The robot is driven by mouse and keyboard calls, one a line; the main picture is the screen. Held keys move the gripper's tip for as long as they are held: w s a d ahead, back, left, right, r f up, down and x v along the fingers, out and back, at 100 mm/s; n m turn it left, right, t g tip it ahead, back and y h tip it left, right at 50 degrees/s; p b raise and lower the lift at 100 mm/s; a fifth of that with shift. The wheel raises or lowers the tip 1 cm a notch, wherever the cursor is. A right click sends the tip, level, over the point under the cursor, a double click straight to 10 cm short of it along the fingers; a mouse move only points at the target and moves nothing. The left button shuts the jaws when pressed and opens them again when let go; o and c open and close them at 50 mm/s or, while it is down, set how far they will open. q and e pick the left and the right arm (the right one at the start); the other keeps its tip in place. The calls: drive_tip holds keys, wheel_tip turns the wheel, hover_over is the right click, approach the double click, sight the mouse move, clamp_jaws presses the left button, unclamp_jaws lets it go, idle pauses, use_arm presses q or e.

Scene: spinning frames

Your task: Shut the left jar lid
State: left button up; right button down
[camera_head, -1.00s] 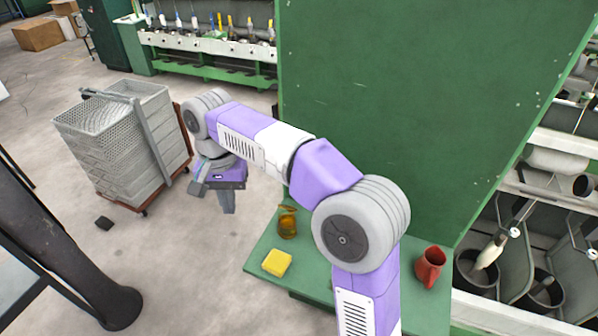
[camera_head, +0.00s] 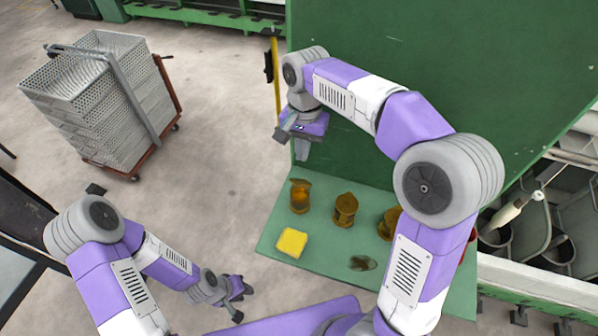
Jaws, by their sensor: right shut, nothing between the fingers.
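The left jar (camera_head: 300,197), amber and see-through, stands at the left end of a row on the green work surface (camera_head: 325,250). Its lid looks tipped up at the top, but the exact angle is too small to tell. The middle jar (camera_head: 345,209) looks covered. The right jar (camera_head: 388,224) is partly hidden by my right arm. My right gripper (camera_head: 302,153) is shut and empty, above and behind the left jar, apart from it. My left gripper (camera_head: 243,304) looks open and empty, low at the front, left of the surface.
A yellow sponge-like block (camera_head: 291,242) lies in front of the left jar. A dark olive item (camera_head: 362,263) lies near the front. A green panel (camera_head: 360,170) rises behind the jars. A cart of grey baskets (camera_head: 100,105) stands left, with open floor between.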

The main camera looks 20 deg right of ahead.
sight(297, 184)
drive_tip(key=f, duration=0.1)
drive_tip(key=s+a+f, duration=0.1)
drive_tip(key=s+f, duration=0.1)
drive_tip(key=f, duration=0.1)
drive_tip(key=shift+s+a+f, duration=0.1)
drive_tip(key=shift+a, duration=0.1)
drive_tip(key=shift+s+a+f, duration=0.15)
drive_tip(key=shift+a+f, duration=0.05)
drive_tip(key=shift+f, duration=0.05)
drive_tip(key=shift+b, duration=0.3)
